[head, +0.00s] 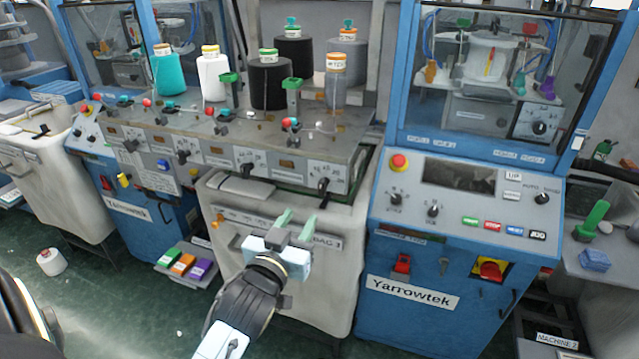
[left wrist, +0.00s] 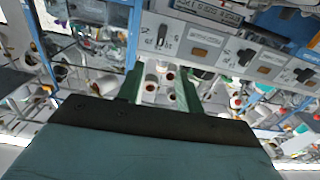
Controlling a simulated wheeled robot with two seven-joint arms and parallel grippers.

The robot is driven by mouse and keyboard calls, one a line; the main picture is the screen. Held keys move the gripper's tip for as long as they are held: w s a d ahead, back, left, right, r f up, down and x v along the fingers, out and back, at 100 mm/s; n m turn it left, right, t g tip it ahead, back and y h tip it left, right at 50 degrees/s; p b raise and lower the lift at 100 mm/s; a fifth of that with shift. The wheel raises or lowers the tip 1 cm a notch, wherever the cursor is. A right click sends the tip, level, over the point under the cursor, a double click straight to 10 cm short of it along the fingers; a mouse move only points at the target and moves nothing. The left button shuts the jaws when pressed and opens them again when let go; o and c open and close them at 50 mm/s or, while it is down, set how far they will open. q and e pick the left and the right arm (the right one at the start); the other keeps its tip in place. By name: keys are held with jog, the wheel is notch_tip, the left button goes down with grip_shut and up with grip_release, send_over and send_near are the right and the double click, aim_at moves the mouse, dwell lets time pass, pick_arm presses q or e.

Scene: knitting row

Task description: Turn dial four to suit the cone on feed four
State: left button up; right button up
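The feed panel has a row of black dials; the rightmost, which I take as dial four (head: 323,187), has its knob roughly upright, and its markings are too small to read. Above it, at the right end of the shelf, stands a greyish see-through cone (head: 336,88) with an orange-banded top and a label. My left gripper (head: 297,220) is in front of the white bin, below and left of that dial, apart from it. Its green fingers are open and empty. The left wrist view shows the open fingers (left wrist: 161,88) and a black dial knob (left wrist: 162,37) beyond them. My right gripper is out of view.
Teal (head: 167,72), white (head: 213,75) and black (head: 268,84) cones stand along the shelf, with spare cones behind. The blue Yarrowtek cabinet (head: 415,290) with a red stop button (head: 399,162) stands close on the right. A white spool (head: 51,262) lies on the floor.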

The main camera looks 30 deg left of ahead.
aim_at(321, 185)
pick_arm(q)
jog(key=p+x, duration=0.1)
jog(key=x, duration=1.1)
jog(key=shift+w, duration=0.45)
grip_shut()
